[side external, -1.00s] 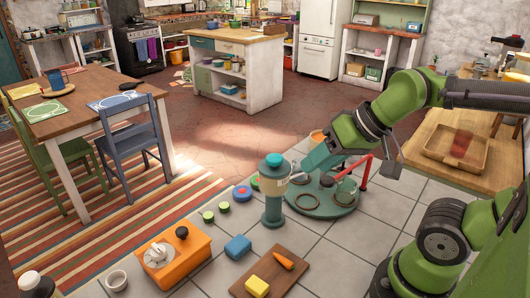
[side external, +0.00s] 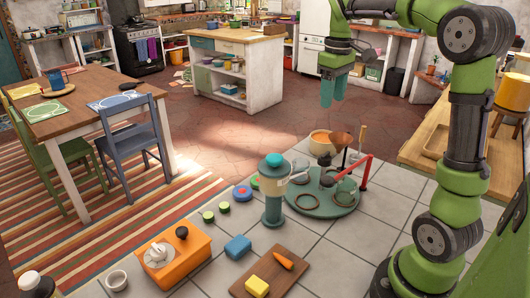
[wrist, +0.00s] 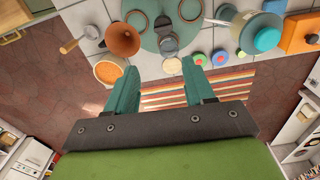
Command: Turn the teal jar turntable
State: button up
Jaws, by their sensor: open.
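The teal turntable (side external: 325,208) is a round disc low on the tiled surface, carrying dark rings and small jars. The disc also shows at the top of the wrist view (wrist: 150,38), partly cut off by the frame edge. My gripper (side external: 334,102) is open and empty, raised well above and behind the turntable, with teal fingers pointing down. In the wrist view its fingers (wrist: 160,68) are spread apart with nothing between them. No contact with the disc shows.
A teal-capped grey canister (side external: 273,198) stands close to the disc's left. A copper funnel (side external: 341,140) and orange bowl (side external: 321,144) are behind it. An orange grinder box (side external: 175,257), blue block (side external: 238,247) and cutting board (side external: 270,275) sit in front. Bare tiles lie to the right.

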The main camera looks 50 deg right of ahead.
aim_at(326, 154)
jog(key=shift+n, duration=0.3)
jog(key=f, duration=1.7)
jog(key=shift+s+a, duration=0.15)
jog(key=shift+a, duration=0.1)
jog(key=shift+r, duration=0.1)
grip_shut()
